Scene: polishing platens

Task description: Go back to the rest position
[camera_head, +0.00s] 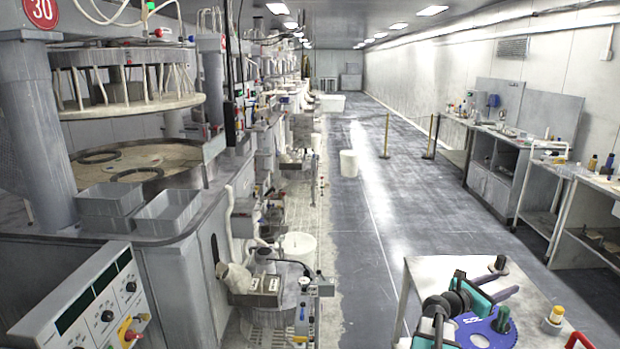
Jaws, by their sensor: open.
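My gripper (509,277) is at the bottom right, over the far part of a pale cart top (437,266). Its two dark fingers are spread apart and point to the right, with nothing seen between them. My black and teal arm comes up from the bottom edge beside it. A blue disc (478,336) with a dark green knob (503,320) lies nearer on the cart, apart from the fingers. The arm hides part of the disc and cart.
A yellow-capped container (553,320) stands on the cart's right side. At left are a polishing machine with a round platen (125,160), two grey bins (108,205) and a control panel (95,305). A white bucket (348,163) stands in the aisle. Benches line the right wall.

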